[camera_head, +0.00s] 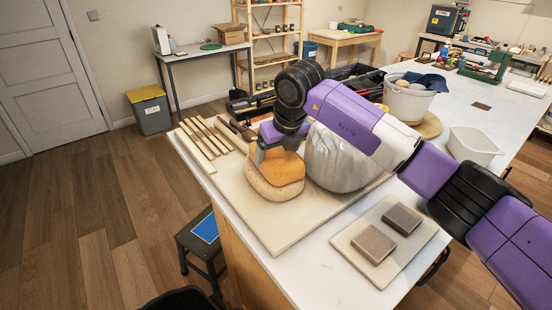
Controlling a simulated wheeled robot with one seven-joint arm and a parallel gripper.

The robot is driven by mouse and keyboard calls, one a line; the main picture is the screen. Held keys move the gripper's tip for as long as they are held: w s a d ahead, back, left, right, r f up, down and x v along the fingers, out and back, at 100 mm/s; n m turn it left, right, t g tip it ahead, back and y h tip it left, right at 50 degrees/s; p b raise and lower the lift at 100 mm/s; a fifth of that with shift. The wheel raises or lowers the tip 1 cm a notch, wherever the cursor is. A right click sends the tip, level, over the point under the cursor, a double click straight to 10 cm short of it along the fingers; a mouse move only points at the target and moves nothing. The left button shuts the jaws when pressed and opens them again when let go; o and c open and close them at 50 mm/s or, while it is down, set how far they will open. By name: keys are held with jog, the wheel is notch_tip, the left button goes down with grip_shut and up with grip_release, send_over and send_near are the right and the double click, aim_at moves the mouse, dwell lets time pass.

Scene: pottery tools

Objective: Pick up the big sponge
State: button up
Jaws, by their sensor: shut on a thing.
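The big sponge (281,169) is rounded and orange-yellow, at the near left part of a pale board on the white table. A paler tan rounded piece (272,190) shows under its front; I cannot tell whether it is a second sponge or part of the same one. My gripper (262,156) reaches down from above and is shut on the big sponge at its upper left side. The far finger and part of the sponge's top are hidden by my wrist. I cannot tell whether the sponge is clear of what lies below it.
A grey-white wrapped lump (338,160) stands close right of the sponge. Several wooden sticks (203,138) lie to its left. Two blocks (373,244) rest on a small board at the front right. A white bucket (408,101) and a white basin (474,145) stand farther right.

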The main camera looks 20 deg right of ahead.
aim_at(276, 153)
jog(key=shift+r, duration=0.15)
notch_tip(276, 153, up, 20)
jog(key=b, duration=0.2)
dwell(0.4)
jog(key=o, duration=0.3)
jog(key=c, duration=0.4)
jog(key=shift+o, duration=0.2)
